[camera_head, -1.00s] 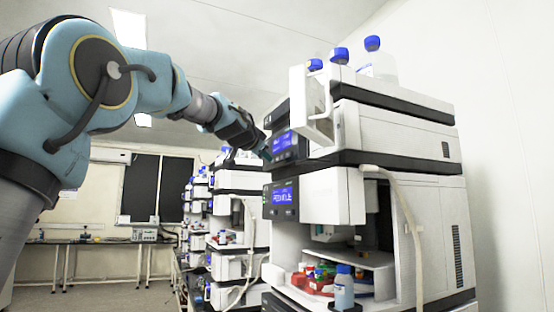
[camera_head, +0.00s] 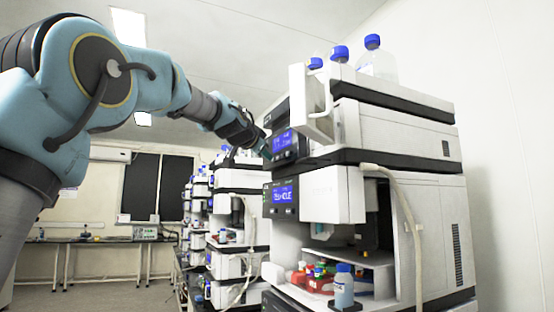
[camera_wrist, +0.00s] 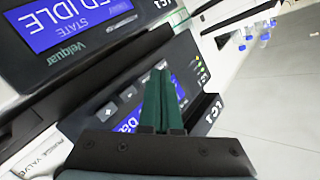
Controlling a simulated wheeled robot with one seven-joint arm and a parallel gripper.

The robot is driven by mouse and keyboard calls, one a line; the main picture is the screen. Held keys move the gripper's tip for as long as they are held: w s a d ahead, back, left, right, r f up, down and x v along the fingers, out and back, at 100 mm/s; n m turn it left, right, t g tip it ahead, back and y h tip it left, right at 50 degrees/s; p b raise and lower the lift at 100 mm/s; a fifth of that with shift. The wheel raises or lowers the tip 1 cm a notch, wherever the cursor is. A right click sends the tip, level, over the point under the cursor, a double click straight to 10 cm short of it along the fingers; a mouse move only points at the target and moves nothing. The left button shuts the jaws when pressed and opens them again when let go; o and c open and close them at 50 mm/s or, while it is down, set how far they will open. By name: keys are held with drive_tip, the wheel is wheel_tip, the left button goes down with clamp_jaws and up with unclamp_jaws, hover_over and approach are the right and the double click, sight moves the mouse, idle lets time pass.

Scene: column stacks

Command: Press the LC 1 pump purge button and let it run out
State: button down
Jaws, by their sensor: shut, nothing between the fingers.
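The LC 1 stack (camera_head: 400,215) stands at the right of the head view. Its upper front panel has a lit blue display (camera_head: 284,141), and a second blue display (camera_head: 283,196) sits on the module below. My gripper (camera_head: 265,153) is at the upper panel, its fingers shut and empty. In the wrist view the green fingertips (camera_wrist: 160,72) lie over a dark panel with a partly covered blue display (camera_wrist: 135,115) and small buttons (camera_wrist: 118,102). "LC 1" labels and "PURGE VALVE" lettering (camera_wrist: 40,157) show there. I cannot tell whether the tips touch a button; the purge button is not clearly identifiable.
An open white door (camera_head: 308,103) juts out above the upper panel. Blue-capped bottles (camera_head: 372,58) stand on top. A pale hose (camera_head: 405,215) hangs down the front, and a small bottle (camera_head: 343,287) stands low. More stacks (camera_head: 235,215) line up behind at the left.

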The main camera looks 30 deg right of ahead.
drive_tip(key=shift+d, duration=0.2)
idle(0.6)
drive_tip(key=shift+d+p, duration=0.25)
drive_tip(key=shift+p, duration=0.05)
drive_tip(key=shift+s+d+p, duration=0.1)
drive_tip(key=shift+d+p, duration=0.25)
drive_tip(key=shift+d, duration=0.05)
idle(0.7)
drive_tip(key=shift+a, duration=0.1)
drive_tip(key=shift+a+f+b, duration=0.1)
drive_tip(key=shift+a+b, duration=0.2)
drive_tip(key=shift+b, duration=0.3)
drive_tip(key=shift+a+b, duration=0.4)
drive_tip(key=shift+a, duration=0.05)
